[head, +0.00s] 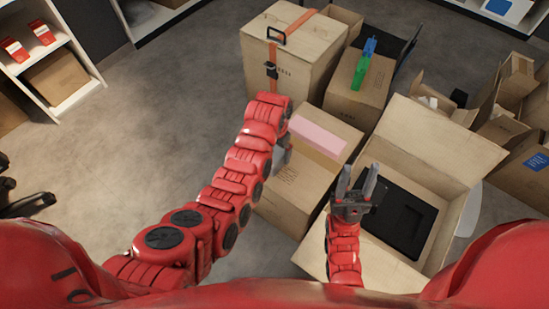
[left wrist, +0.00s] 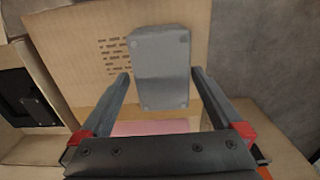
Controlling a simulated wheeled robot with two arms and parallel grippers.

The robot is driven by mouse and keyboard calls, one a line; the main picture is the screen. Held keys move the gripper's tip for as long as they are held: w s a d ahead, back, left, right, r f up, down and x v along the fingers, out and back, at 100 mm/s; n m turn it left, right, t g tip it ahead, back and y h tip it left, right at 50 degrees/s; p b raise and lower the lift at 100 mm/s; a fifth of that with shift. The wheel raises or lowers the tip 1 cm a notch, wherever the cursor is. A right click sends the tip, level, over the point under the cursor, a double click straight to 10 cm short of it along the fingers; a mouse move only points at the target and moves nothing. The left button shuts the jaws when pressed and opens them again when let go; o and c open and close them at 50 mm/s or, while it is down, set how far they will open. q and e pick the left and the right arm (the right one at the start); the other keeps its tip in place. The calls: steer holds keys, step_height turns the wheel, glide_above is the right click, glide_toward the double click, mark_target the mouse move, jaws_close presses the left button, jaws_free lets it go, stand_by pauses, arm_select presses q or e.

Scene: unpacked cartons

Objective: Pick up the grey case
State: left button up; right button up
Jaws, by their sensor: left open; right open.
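The grey case (left wrist: 162,62) is a small, plain grey block with screw-like dots at its corners. In the left wrist view it lies on a cardboard carton beside printed text. My left gripper (left wrist: 160,78) is open, with its fingertips on either side of the near part of the case. I cannot tell whether they touch it. In the head view my left arm mostly hides the gripper and case, with only a grey patch showing beside the arm. My right gripper (head: 358,174) is open and empty, pointing up in front of the open carton.
The carton under the case (head: 297,196) has a pink strip (head: 318,135). To its right stands an open carton (head: 440,140) with a black insert (head: 402,218). A tall strapped carton (head: 300,60) stands behind. Bare floor (head: 150,130) lies left of my left arm.

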arm_select(q)
steer(key=f, duration=0.4)
steer(key=shift+s+a+f, duration=0.1)
steer(key=shift+a, duration=0.15)
steer(key=c, duration=1.3)
steer(key=shift+r, duration=0.75)
steer(key=shift+s+d+r, duration=0.1)
steer(key=shift+s+r, duration=0.15)
steer(key=shift+r, duration=0.35)
steer(key=shift+s+d+r, duration=0.1)
steer(key=shift+s+r, duration=0.1)
steer(key=shift+r, duration=0.35)
steer(key=p, duration=0.2)
glide_above(278, 183)
steer(key=shift+r, duration=0.3)
steer(key=s+d+p, duration=0.1)
steer(key=s+p, duration=0.2)
steer(key=s, duration=0.5)
steer(key=shift+d+r, duration=0.15)
steer(key=shift+r, duration=0.2)
